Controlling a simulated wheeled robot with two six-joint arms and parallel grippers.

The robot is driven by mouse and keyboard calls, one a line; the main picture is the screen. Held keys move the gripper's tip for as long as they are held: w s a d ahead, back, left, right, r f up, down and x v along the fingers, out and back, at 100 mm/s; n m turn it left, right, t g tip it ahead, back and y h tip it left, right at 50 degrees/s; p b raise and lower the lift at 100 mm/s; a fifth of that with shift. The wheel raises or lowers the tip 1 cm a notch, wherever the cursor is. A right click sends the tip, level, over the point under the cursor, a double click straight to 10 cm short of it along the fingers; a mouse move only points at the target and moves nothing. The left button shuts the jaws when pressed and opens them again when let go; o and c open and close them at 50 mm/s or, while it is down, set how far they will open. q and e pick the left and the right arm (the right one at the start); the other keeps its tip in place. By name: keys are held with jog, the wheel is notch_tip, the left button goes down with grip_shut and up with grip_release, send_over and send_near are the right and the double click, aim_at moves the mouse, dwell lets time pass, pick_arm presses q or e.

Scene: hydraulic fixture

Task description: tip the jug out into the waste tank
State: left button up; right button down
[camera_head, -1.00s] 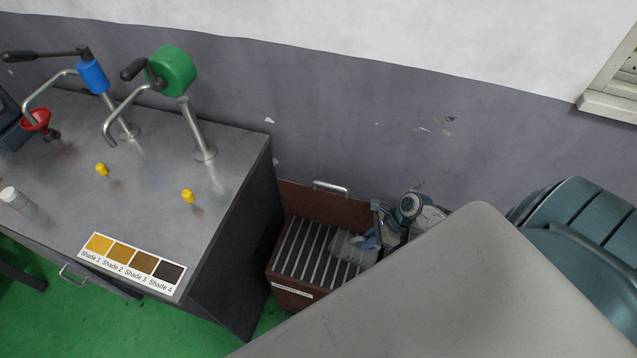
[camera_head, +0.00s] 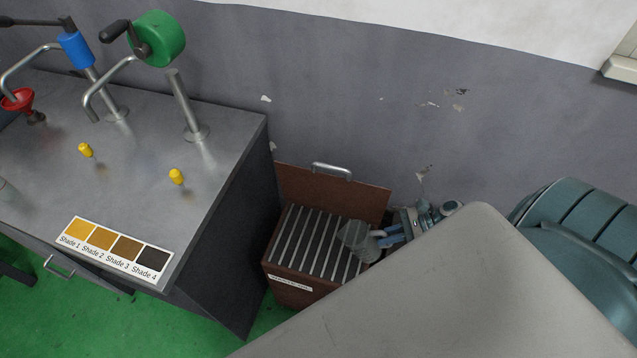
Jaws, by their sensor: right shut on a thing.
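The waste tank (camera_head: 292,285) is a brown box with a slatted grate on top, a raised back panel with a handle, and a white label on its front. It stands on the floor right of the bench. The clear jug (camera_head: 357,240) is over the right part of the grate and looks tilted. My right gripper (camera_head: 382,238) is shut on the jug's handle side, to the right of the jug. I cannot see liquid in or leaving the jug. My left gripper is not in view.
The metal bench (camera_head: 150,190) fills the left, with a green-wheeled tap (camera_head: 160,40), a blue tap (camera_head: 76,50), a red funnel (camera_head: 17,101), yellow knobs and a shade chart (camera_head: 115,248). A teal ribbed object (camera_head: 585,225) is at right. The wall is close behind the tank.

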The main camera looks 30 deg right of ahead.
jog(key=s+d+t+y+b, duration=0.1)
jog(key=b, duration=0.1)
jog(key=d+f+y+b, duration=0.1)
jog(key=y+b, duration=0.1)
jog(key=b, duration=0.1)
jog(key=s+d+f+n+t+y+b, duration=0.1)
jog(key=b, duration=0.1)
jog(key=shift+s+f+t, duration=0.1)
jog(key=shift+s+t, duration=0.2)
dwell(0.6)
